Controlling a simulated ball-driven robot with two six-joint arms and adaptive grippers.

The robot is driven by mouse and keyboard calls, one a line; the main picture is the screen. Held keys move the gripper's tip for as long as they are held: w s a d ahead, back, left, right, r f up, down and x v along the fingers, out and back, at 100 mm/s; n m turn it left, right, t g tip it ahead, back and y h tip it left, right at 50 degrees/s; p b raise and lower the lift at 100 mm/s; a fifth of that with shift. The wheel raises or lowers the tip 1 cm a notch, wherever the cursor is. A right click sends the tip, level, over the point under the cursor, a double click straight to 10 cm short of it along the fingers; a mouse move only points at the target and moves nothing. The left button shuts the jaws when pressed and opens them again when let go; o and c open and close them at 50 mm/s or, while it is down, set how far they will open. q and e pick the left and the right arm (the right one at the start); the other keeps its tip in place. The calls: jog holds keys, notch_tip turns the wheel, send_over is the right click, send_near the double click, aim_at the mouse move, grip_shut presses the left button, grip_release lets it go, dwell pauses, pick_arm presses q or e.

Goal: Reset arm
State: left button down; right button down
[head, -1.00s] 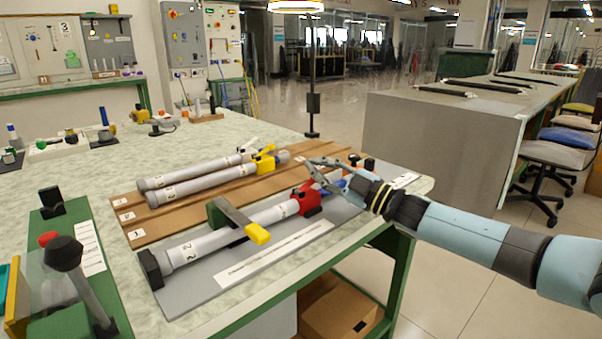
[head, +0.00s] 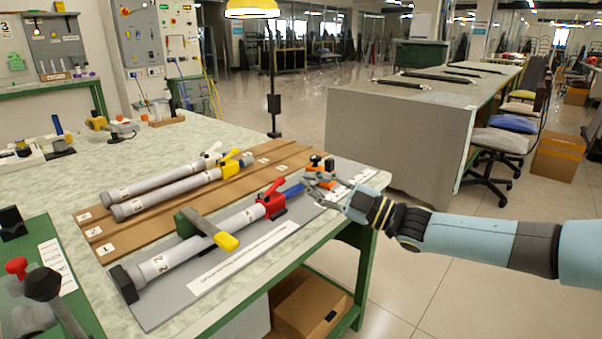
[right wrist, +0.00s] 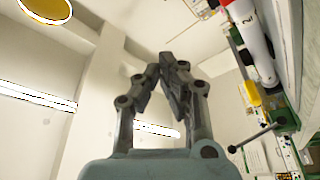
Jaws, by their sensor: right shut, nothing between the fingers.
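My right gripper (head: 318,190) is shut and empty at the right end of the workbench, near the blue tip (head: 293,191) of the rod assembly with the red clamp (head: 272,199). Its closed fingers also show in the right wrist view (right wrist: 172,62), with nothing between them. The gray rod marked 2 (head: 190,254) lies in a holder on a gray plate, with a yellow-handled clamp (head: 227,241) across it. My left gripper is not in view.
Two gray rods (head: 185,182) lie on the brown rack (head: 107,232) behind. A green fixture with a black knob (head: 43,284) stands at front left. An orange and black part (head: 318,168) sits near the bench's right end.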

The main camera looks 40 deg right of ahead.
dwell(0.6)
jog(key=a+f+m+g+h, duration=0.2)
jog(key=a+f+m+h, duration=0.1)
jog(key=a+f+m, duration=0.1)
jog(key=shift+a+f+h, duration=0.3)
jog(key=shift+f, duration=0.05)
jog(key=s+a+f+m+g+h, duration=0.3)
jog(key=s+a+f+m+g, duration=0.1)
jog(key=s+a+f+g, duration=0.15)
jog(key=s+a+r+m+g, duration=0.1)
jog(key=s+a+m+g, duration=0.3)
jog(key=s, duration=0.6)
jog(key=s+a+r+m+g, duration=0.1)
jog(key=s+a+r+g, duration=0.3)
jog(key=s, duration=0.6)
jog(key=s+d+f+g, duration=0.1)
jog(key=d+f, duration=0.1)
jog(key=f, duration=1.1)
jog(key=d+f+g, duration=0.1)
jog(key=d+f, duration=0.1)
jog(key=f, duration=1.2)
jog(key=s+f+g, duration=0.1)
jog(key=s+f, duration=1.6)
jog(key=s, duration=0.2)
jog(key=shift+s+d+h, duration=0.15)
jog(key=shift+d+h, duration=0.25)
